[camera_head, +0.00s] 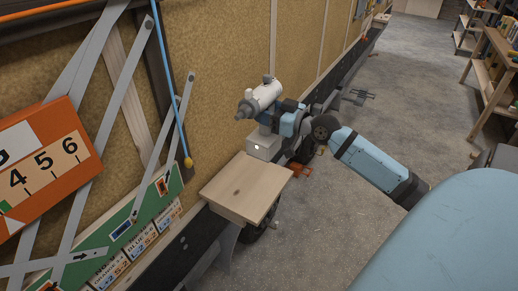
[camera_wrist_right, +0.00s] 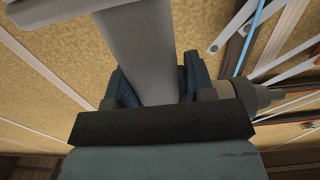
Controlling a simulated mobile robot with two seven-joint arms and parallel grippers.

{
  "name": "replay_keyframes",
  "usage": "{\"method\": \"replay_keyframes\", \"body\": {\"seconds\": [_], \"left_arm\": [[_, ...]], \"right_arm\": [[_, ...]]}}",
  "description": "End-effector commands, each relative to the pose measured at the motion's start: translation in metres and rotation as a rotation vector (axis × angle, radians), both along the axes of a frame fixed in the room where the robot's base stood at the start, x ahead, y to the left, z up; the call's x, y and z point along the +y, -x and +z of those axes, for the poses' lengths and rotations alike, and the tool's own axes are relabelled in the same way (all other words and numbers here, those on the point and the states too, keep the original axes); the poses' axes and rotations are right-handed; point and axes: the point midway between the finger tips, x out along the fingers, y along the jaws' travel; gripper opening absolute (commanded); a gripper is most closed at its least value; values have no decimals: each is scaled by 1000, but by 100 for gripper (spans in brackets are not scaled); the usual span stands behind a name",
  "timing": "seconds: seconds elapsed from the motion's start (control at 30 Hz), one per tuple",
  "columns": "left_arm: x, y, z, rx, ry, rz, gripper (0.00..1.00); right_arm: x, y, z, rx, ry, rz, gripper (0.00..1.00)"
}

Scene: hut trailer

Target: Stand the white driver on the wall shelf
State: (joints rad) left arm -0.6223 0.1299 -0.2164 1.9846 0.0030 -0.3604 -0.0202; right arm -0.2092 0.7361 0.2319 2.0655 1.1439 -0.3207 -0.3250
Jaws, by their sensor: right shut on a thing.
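The white driver (camera_head: 266,94) is upright in the head view, its grey chuck pointing left toward the wall and its pale block-shaped base (camera_head: 262,147) at the bottom. My right gripper (camera_head: 282,119) is shut on its handle. In the right wrist view the fingers (camera_wrist_right: 157,88) close around the driver's grey handle (camera_wrist_right: 150,45), with the chuck (camera_wrist_right: 262,97) showing at right. The wall shelf (camera_head: 243,190), a light wooden board, is nearer the camera, with an empty top. The base appears just beyond the shelf's far edge; its height above it is hard to tell. My left gripper is out of view.
An orange number board (camera_head: 45,165), grey slats and a green panel (camera_head: 120,235) are on the wall at left. A blue cord (camera_head: 172,80) with a yellow end hangs beside the shelf. Shelving (camera_head: 492,75) stands at the far right. The floor between is mostly clear.

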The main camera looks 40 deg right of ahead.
Motion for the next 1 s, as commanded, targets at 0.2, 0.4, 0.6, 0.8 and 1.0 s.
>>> {"method": "replay_keyframes", "body": {"seconds": [0.2, 0.4, 0.6, 0.8, 1.0], "left_arm": [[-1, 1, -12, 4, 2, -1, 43], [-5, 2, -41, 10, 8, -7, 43], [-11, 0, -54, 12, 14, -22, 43], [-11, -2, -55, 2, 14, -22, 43], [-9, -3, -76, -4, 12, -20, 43]], "right_arm": [[0, 0, -55, 0, 0, 0, 0], [0, -1, -104, -5, 2, 0, 0], [0, -1, -122, -7, 1, -1, 0], [0, -1, -128, -6, -1, -1, 0], [0, -1, -154, -5, 0, -2, 0]]}}
